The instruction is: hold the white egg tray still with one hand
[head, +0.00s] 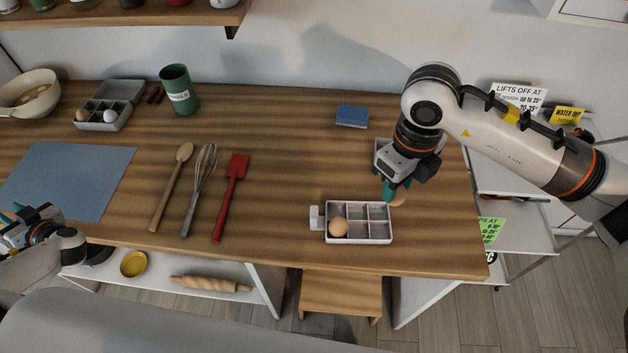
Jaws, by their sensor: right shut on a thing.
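The white egg tray (358,241) lies on the wooden table near its front edge, right of centre. It has several compartments and a small tab on its left. A brown egg (338,227) sits in its front-left compartment. My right gripper (393,194) points down just behind the tray's back-right corner. My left gripper (14,213) is at the far left, by the blue mat, well away from the tray. Whether its fingers are open is unclear.
A grey egg box (121,113) with a brown and a white egg stands at the back left, beside a green cup (178,90). A wooden spoon, whisk (200,185) and red spatula (231,195) lie left of centre. A blue box (352,116) lies behind the tray.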

